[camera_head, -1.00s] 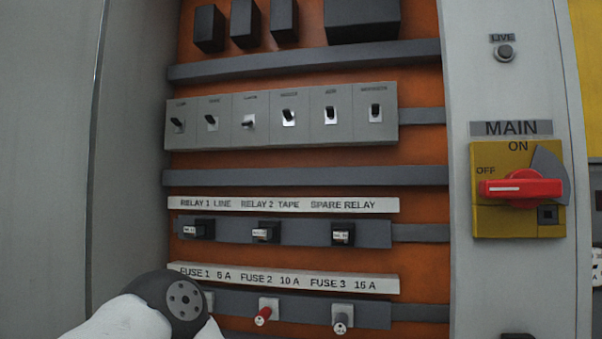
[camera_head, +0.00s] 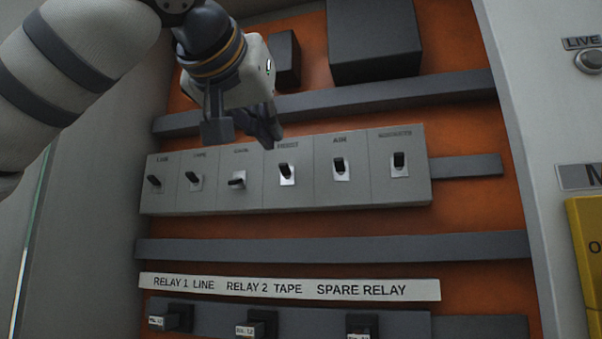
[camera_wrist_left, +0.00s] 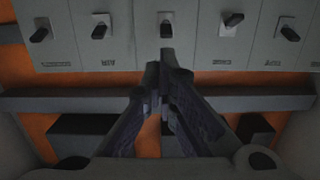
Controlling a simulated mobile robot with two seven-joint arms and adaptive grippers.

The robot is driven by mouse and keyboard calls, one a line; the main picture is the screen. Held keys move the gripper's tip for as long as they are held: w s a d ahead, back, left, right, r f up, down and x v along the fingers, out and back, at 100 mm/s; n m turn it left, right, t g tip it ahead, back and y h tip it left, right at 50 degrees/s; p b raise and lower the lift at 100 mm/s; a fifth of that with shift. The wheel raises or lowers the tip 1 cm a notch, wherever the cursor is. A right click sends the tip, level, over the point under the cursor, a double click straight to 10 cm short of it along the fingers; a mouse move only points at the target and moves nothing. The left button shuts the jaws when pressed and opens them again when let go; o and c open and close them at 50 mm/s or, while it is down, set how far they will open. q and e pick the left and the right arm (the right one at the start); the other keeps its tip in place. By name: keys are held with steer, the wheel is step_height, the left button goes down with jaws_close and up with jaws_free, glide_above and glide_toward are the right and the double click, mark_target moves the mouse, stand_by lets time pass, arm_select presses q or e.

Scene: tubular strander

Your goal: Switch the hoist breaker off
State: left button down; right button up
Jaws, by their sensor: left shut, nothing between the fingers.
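The hoist breaker (camera_head: 286,173) is the fourth from the left in a grey row in the head view. Its black lever points up on a pale plate. In the left wrist view, which looks from the other way up, its lever (camera_wrist_left: 166,29) is at the top middle. My left gripper (camera_head: 265,138) is shut and empty, just above the hoist breaker in the head view. Its fingertips (camera_wrist_left: 164,68) point toward that lever in the left wrist view. Whether they touch the panel I cannot tell. My right gripper is not in view.
The cage breaker (camera_head: 237,181) sits left of the hoist, its lever lower than the others. The air breaker (camera_head: 340,168) sits right. A grey duct (camera_head: 390,96) and black boxes (camera_head: 372,40) are above. A relay label strip (camera_head: 290,288) is below.

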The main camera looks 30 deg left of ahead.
mark_target(293, 154)
arm_select(q)
steer(key=x, duration=0.5)
steer(key=r+x, duration=0.1)
steer(key=x, duration=0.1)
steer(key=shift+w+a, duration=0.1)
steer(key=shift+w, duration=0.25)
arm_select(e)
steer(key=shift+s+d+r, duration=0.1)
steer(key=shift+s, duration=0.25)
arm_select(q)
steer(key=shift+w+f, duration=0.1)
